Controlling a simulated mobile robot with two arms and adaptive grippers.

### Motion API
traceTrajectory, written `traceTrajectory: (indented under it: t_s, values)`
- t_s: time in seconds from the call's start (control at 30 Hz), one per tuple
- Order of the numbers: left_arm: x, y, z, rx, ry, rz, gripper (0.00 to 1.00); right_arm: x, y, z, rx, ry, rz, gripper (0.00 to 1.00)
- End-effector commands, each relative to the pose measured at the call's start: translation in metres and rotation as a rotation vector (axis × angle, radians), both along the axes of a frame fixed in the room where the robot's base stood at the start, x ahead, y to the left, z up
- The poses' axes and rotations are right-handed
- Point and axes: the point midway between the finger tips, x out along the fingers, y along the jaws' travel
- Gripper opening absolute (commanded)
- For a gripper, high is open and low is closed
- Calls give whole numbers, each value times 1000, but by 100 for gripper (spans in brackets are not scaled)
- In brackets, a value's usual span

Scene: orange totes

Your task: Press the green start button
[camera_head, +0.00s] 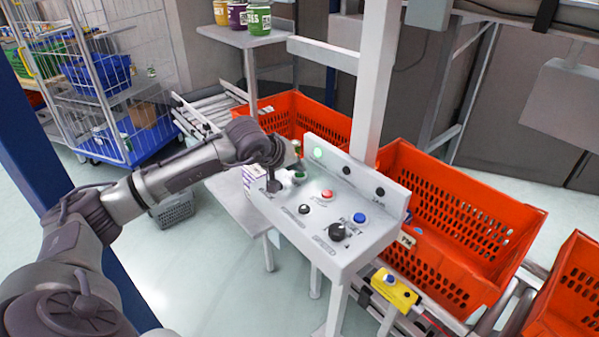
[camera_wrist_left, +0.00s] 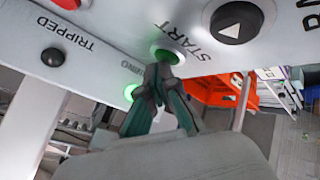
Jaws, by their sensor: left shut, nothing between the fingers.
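In the left wrist view the shut fingertips (camera_wrist_left: 161,72) overlap the edge of the green button (camera_wrist_left: 168,54), next to the word START. Whether they touch it or hover just short of it I cannot tell. A green lamp (camera_head: 318,153) on the panel's upright back is lit. My right gripper is not in view.
The panel also carries a red button (camera_head: 327,194), a blue button (camera_head: 359,217) and a black knob (camera_head: 337,231). A white post (camera_head: 375,90) rises behind it. Orange totes (camera_head: 455,225) stand behind and to the right. A yellow box (camera_head: 394,289) is below right.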

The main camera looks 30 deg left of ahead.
Motion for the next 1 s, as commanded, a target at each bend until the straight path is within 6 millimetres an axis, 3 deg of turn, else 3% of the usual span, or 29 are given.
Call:
traceTrajectory:
  t_s: [0.3,0.67,1.0]
  values:
    - [0,0,16,1,1,-1,0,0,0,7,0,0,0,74]
    - [0,0,17,0,0,0,0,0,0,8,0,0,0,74]
    - [0,0,48,1,-1,-1,0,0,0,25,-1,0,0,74]
